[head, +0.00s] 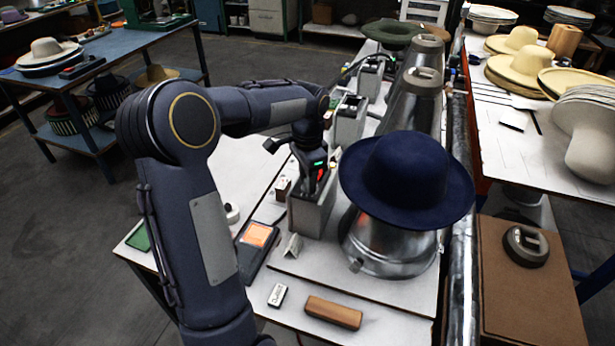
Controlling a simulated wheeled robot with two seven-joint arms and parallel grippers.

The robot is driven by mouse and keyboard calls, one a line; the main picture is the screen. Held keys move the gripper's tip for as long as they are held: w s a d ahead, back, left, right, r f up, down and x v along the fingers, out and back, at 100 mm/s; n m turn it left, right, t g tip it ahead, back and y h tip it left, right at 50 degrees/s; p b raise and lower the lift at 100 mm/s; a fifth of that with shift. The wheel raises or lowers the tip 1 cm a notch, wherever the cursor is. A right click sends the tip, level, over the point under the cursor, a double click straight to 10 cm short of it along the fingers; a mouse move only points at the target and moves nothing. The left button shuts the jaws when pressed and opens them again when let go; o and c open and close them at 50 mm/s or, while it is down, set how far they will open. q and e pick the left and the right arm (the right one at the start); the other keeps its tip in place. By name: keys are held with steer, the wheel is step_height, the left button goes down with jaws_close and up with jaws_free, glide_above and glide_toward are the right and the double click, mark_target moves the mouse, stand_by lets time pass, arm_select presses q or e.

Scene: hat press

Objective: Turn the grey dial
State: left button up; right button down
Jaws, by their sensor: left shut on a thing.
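My left arm comes in from the left and reaches over the table. My left gripper (312,188) points down at the top of a grey control box (312,220) beside the nearest hat press. Its jaws are shut on the small grey dial at the box top. The gripper body and fingers hide nearly all of the dial, so I cannot make out its angle. My right gripper is not in view.
A navy hat (405,175) sits on the metal press (385,250) just right of the box. A device with an orange screen (257,236), a wooden block (334,312) and a small white-faced item (277,295) lie nearby. A metal rail (461,200) runs along the right.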

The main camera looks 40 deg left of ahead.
arm_select(q)
steer(key=shift+n, duration=0.3)
steer(key=n, duration=0.3)
steer(key=shift+n, duration=0.4)
steer(key=n, duration=0.4)
steer(key=shift+p, duration=0.35)
steer(key=n, duration=0.5)
steer(key=shift+r, duration=0.1)
steer(key=n+p, duration=0.1)
steer(key=n, duration=0.3)
steer(key=shift+n, duration=0.3)
steer(key=o, duration=1)
